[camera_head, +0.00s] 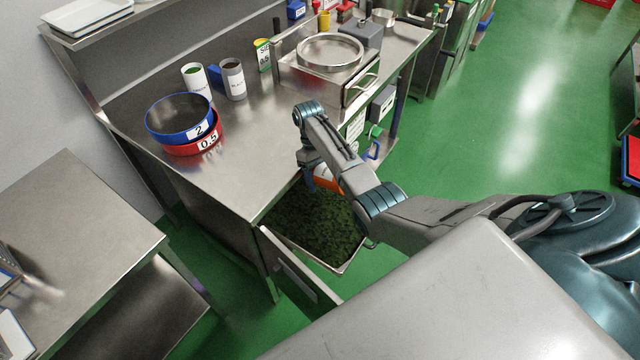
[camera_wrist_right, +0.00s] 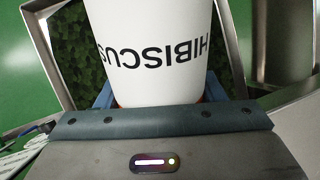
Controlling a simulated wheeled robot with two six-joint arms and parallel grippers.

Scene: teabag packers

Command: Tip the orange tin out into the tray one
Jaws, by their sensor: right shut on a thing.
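The orange tin (camera_head: 329,181) has a white label reading HIBISCUS, which appears upside down in the right wrist view (camera_wrist_right: 155,48). My right gripper (camera_head: 318,181) is shut on it and holds it above a metal tray. The tray (camera_head: 341,269) is full of dark green leaves, and its metal side also shows in the right wrist view (camera_wrist_right: 48,60). The arm hides part of the tin, and its mouth is out of sight, so I cannot tell whether anything is coming out. My left gripper is not in view.
On the steel bench (camera_head: 240,150) stand a blue sieve (camera_head: 165,132) marked 2 stacked on a red sieve (camera_head: 180,150) marked 0.5. Two labelled tins (camera_head: 195,82) (camera_head: 234,84) and a sifter machine (camera_head: 322,80) stand farther back. Green floor at right is mostly clear.

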